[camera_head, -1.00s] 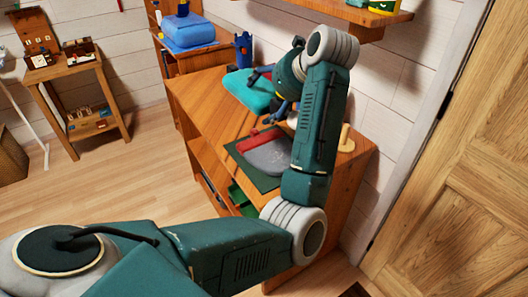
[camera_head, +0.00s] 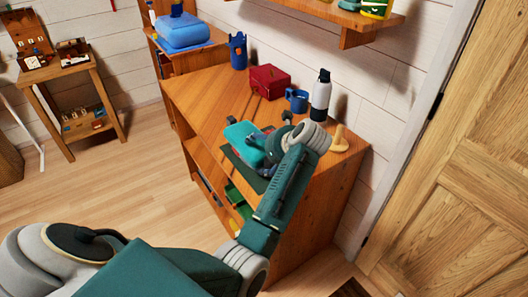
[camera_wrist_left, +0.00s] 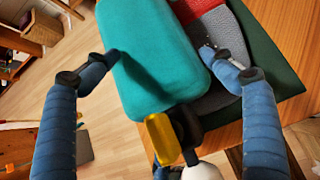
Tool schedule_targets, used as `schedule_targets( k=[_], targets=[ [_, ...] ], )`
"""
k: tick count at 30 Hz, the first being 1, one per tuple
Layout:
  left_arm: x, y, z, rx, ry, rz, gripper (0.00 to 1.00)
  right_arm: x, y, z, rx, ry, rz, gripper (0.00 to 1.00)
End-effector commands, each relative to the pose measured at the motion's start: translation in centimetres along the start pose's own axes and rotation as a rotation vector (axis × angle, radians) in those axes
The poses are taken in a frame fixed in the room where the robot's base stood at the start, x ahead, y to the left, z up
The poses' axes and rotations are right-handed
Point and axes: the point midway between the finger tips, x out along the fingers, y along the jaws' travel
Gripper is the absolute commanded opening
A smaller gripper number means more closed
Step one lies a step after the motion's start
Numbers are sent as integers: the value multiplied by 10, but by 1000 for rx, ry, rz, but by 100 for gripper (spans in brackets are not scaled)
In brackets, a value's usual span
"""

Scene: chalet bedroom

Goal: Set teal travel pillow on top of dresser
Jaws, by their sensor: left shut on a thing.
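The teal travel pillow (camera_head: 246,150), a rounded block, is held by my left gripper (camera_head: 264,138) above the near part of the wooden dresser (camera_head: 205,92). In the left wrist view the pillow (camera_wrist_left: 158,62) lies between the two blue fingers of the gripper (camera_wrist_left: 155,66), which is shut on it. Below it are a dark green mat (camera_wrist_left: 283,80) and a grey item with a red part (camera_wrist_left: 222,38), partly covered by the pillow. Whether the pillow touches them is hard to tell. My right gripper is not in view.
The dresser top left of the red box is bare. A wall shelf (camera_head: 335,17) hangs above.

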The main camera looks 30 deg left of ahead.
Motion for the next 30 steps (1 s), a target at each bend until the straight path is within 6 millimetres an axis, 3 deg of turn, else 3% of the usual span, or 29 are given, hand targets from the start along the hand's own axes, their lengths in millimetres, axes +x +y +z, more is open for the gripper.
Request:
schedule_targets(
  k=[17, 18, 20, 30],
  targets=[
    [8, -1, -9, -2, 0, -3, 51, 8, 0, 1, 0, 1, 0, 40],
    [8, 0, -8, -1, 1, -2, 89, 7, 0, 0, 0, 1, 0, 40],
    [8, 0, -8, -1, 1, -2, 100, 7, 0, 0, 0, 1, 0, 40],
    [6, 0, -5, -1, -1, -1, 100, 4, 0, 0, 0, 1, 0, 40]
  ],
)
